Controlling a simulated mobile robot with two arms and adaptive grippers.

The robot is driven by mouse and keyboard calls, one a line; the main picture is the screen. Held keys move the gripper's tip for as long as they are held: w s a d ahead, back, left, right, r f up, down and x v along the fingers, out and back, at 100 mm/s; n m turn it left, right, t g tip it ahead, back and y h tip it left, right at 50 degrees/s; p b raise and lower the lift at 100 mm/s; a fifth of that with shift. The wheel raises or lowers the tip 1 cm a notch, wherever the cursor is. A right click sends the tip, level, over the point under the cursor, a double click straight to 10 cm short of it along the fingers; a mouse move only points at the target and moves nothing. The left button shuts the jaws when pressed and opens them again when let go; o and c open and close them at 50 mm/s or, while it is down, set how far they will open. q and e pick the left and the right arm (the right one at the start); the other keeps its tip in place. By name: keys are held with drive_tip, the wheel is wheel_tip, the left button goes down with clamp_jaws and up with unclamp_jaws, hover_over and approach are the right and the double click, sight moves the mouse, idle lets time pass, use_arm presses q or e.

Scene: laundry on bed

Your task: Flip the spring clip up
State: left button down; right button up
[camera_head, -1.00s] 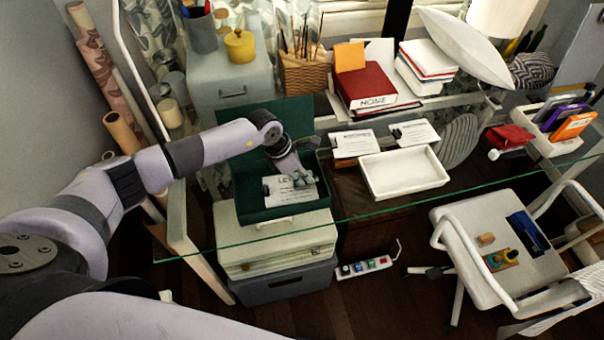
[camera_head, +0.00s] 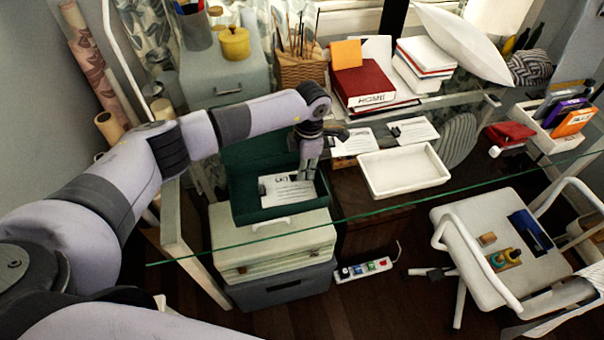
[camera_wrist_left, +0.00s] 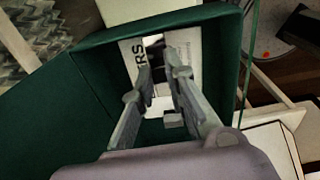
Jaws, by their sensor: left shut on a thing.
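A green open box (camera_head: 243,205) stands on a white case under the glass edge. A white printed card (camera_head: 290,190) lies in it. A small dark clip (camera_head: 262,190) sits at the card's left edge. My left gripper (camera_head: 304,177) points down into the box at the card's right part, with its fingers close together. In the left wrist view the fingers (camera_wrist_left: 162,72) straddle part of the white card (camera_wrist_left: 188,60), with a narrow gap between them. A small grey block (camera_wrist_left: 173,120), perhaps the clip, shows lower down. The exact contact is unclear. My right gripper is out of view.
Two clipped cards (camera_head: 412,131) and a white tray (camera_head: 405,172) lie right of the box. A red book (camera_head: 362,85) and a wicker pot (camera_head: 300,72) stand behind. The glass edge (camera_head: 330,224) runs along the front.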

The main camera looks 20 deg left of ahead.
use_arm(q)
drive_tip(key=shift+w+d+r+g+y+b, duration=0.2)
drive_tip(key=shift+d+g+y+b, duration=0.25)
drive_tip(key=shift+y+b, duration=0.5)
drive_tip(key=shift+a, duration=0.1)
drive_tip(key=c, duration=1.6)
unclamp_jaws()
drive_tip(key=shift+r, duration=0.15)
drive_tip(key=v, duration=1.1)
drive_tip(key=shift+r, duration=0.4)
drive_tip(key=shift+w, duration=0.15)
